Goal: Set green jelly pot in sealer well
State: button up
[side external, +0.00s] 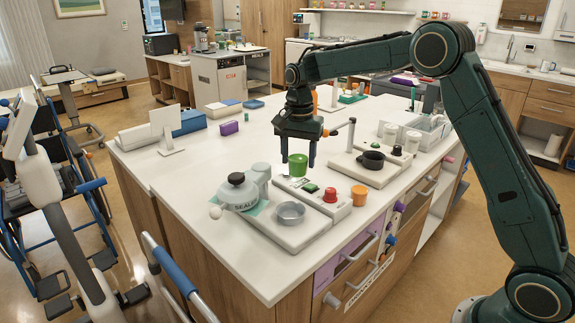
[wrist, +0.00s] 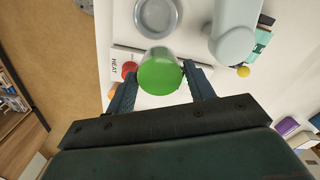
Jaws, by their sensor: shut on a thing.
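My gripper (side external: 297,160) is shut on the green jelly pot (side external: 298,168) and holds it upright above the control box of the sealer (side external: 245,197). In the wrist view the pot (wrist: 160,78) sits between the two fingers of my gripper (wrist: 161,72). The sealer well (side external: 290,212) is a round, grey metal cup on the light base, in front of the pot and apart from it. It looks empty. In the wrist view the well (wrist: 157,14) lies just beyond the pot, near the top edge.
A box with a red button (side external: 330,194) and a green button lies below the pot. An orange pot (side external: 358,192) stands right of it. A second device with a black cup (side external: 372,159) and a post is behind right.

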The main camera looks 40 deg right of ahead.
jog(key=shift+n, duration=0.4)
jog(key=a, duration=0.1)
jog(key=s+a+f, duration=0.1)
jog(key=a, duration=0.2)
jog(key=shift+s+a+f, duration=0.15)
jog(key=shift+s+f, duration=0.1)
jog(key=shift+s, duration=0.15)
jog(key=shift+f, duration=0.2)
jog(key=shift+f, duration=3.75)
jog(key=shift+f, duration=0.55)
jog(key=o, duration=1.5)
jog(key=shift+r, duration=0.15)
notch_tip(320, 180, up, 8)
